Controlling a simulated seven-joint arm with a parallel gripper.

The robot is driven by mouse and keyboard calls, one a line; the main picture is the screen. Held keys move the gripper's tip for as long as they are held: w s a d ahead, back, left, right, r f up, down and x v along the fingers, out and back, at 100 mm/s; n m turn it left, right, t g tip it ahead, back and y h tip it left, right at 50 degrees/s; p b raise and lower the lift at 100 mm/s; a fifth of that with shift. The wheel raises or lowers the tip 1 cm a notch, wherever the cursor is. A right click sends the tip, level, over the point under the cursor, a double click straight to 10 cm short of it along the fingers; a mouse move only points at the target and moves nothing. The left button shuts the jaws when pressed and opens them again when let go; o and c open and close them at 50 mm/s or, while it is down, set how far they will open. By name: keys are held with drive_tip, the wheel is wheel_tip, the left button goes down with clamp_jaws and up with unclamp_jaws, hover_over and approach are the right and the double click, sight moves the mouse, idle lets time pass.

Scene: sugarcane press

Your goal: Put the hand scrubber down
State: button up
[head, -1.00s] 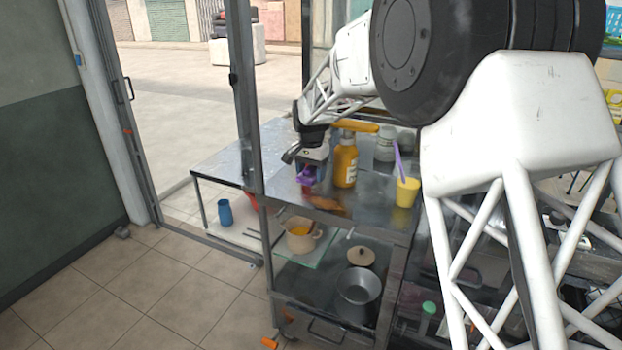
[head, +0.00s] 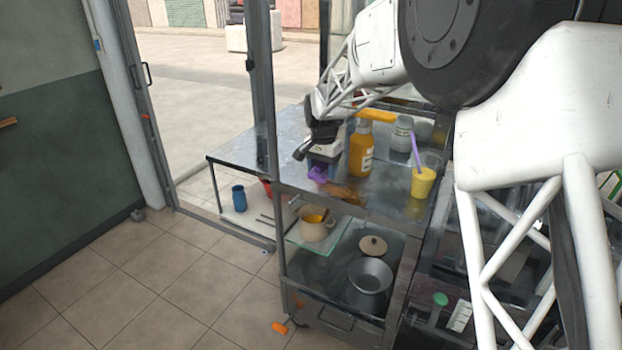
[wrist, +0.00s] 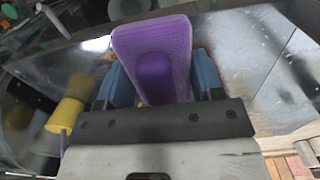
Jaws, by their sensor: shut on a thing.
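The hand scrubber (wrist: 152,62) is a purple block with a rounded raised part, seen large in the wrist view. My gripper (wrist: 155,85) is shut on it, with a blue-grey finger on each side. In the head view the purple scrubber (head: 318,174) shows below my gripper (head: 322,160), low over the left front part of the metal cart top (head: 300,182). I cannot tell whether the scrubber touches the surface.
An orange bottle (head: 361,150), a grey-lidded jar (head: 401,134) and a yellow cup (head: 423,182) with a purple straw stand to the right. A brown item (head: 343,193) lies close by.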

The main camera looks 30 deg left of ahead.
drive_tip(key=s+d+f, duration=0.1)
drive_tip(key=s, duration=0.5)
drive_tip(key=shift+d+f+n, duration=0.25)
drive_tip(key=shift+f+n, duration=0.05)
drive_tip(key=shift+f, duration=0.05)
drive_tip(key=shift+w+a+f, duration=0.25)
drive_tip(key=shift+w+a, duration=1.45)
drive_tip(key=shift+w, duration=0.35)
drive_tip(key=shift+w+a+f, duration=0.25)
drive_tip(key=shift+w+a, duration=1.5)
drive_tip(key=shift+w, duration=0.25)
drive_tip(key=shift+w+a+f, duration=0.25)
drive_tip(key=shift+w+a, duration=1.45)
drive_tip(key=shift+w, duration=0.35)
drive_tip(key=shift+f, duration=1.75)
drive_tip(key=shift+f, duration=0.4)
